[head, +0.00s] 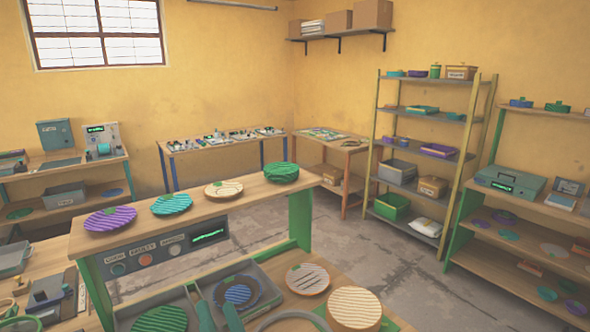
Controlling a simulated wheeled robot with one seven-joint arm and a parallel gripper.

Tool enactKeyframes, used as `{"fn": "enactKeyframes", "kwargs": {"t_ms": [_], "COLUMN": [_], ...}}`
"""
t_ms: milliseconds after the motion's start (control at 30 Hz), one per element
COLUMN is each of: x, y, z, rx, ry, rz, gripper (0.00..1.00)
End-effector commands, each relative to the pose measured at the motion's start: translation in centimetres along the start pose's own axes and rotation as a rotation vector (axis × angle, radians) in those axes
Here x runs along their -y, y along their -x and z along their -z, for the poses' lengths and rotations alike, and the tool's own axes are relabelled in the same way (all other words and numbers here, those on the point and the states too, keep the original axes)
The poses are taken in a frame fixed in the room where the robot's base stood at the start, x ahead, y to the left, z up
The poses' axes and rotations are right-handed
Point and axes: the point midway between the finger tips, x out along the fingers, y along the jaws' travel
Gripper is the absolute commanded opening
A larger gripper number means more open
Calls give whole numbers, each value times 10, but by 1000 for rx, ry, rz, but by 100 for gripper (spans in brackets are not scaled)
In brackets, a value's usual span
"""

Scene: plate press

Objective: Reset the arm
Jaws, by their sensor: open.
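My gripper and arm do not show clearly in the head view. A bench with a raised wooden shelf (245,205) stands in front of me. On the shelf stand a purple striped plate (110,219), a teal plate (171,205), a cream plate (223,189) and a green stack (281,172). A pale striped plate (307,279) and a cream round plate (354,308) lie at the right.
A control panel (150,255) with buttons and a green display sits under the raised shelf. Shelving racks (430,113) stand at the right. Tables (224,150) line the back wall, and a loaded shelf unit (90,160) stands at the left. Grey floor (390,255) is open at the right.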

Motion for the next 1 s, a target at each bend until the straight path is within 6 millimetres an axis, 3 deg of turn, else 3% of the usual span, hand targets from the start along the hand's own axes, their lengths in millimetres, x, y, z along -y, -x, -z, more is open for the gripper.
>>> {"fn": "enactKeyframes", "kwargs": {"t_ms": [267, 500, 767, 1000], "x": [-52, -86, -103, -101], "y": [62, 135, 227, 316], "z": [-37, -75, -112, -134], "rx": [-92, -103, -43, 73], "ry": [-11, 51, 185, 364], "rz": [-214, -403, -579, -686], "gripper": [45, 45, 45, 45]}}
